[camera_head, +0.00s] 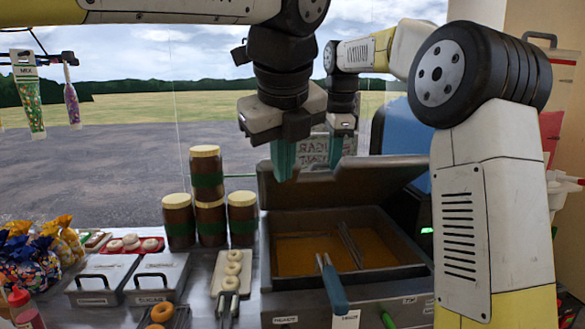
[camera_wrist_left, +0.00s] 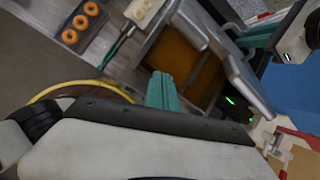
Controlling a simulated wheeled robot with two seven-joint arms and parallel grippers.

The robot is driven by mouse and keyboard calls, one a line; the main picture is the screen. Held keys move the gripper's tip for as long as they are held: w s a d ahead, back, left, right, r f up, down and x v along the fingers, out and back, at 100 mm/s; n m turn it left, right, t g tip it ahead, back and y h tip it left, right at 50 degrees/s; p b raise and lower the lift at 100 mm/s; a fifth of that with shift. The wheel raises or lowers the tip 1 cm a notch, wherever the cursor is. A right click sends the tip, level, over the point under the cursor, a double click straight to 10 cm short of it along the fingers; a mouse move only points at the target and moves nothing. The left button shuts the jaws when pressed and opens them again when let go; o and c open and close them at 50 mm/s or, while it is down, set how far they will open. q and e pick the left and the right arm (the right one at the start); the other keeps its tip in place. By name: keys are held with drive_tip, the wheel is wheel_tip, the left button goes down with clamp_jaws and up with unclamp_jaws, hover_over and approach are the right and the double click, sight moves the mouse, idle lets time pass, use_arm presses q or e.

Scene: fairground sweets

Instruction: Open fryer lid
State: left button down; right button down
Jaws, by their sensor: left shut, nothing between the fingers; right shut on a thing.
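The fryer (camera_head: 350,300) stands at the right of the counter with orange oil in its basin. Its grey lid (camera_head: 345,185) is raised and tilted at the back, with the basin open to view. The lid also shows in the left wrist view (camera_wrist_left: 240,78). My left gripper (camera_head: 285,160) is shut and empty, in front of the lid's upper edge in the head view. My right gripper (camera_head: 335,155) is shut at the lid's upper edge, behind my left gripper. Its grip point is mostly hidden. Its teal fingers show in the left wrist view (camera_wrist_left: 258,38).
Brown jars (camera_head: 207,215) are stacked left of the fryer. A tray of pale rings (camera_head: 231,270) and lidded grey containers (camera_head: 158,278) stand on the counter. A blue-handled tool (camera_head: 333,285) leans over the fryer's front rim. Bagged sweets (camera_head: 35,260) lie far left.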

drive_tip(key=shift+w+f, duration=0.1)
drive_tip(key=shift+f, duration=0.1)
use_arm(q)
drive_tip(key=w+f+m, duration=0.2)
drive_tip(key=w+m, duration=0.3)
drive_tip(key=w, duration=0.2)
drive_tip(key=shift+w+d+f, duration=0.15)
drive_tip(key=shift+d+f, duration=0.1)
drive_tip(key=shift+f, duration=0.05)
drive_tip(key=shift+w+r, duration=0.1)
idle(0.4)
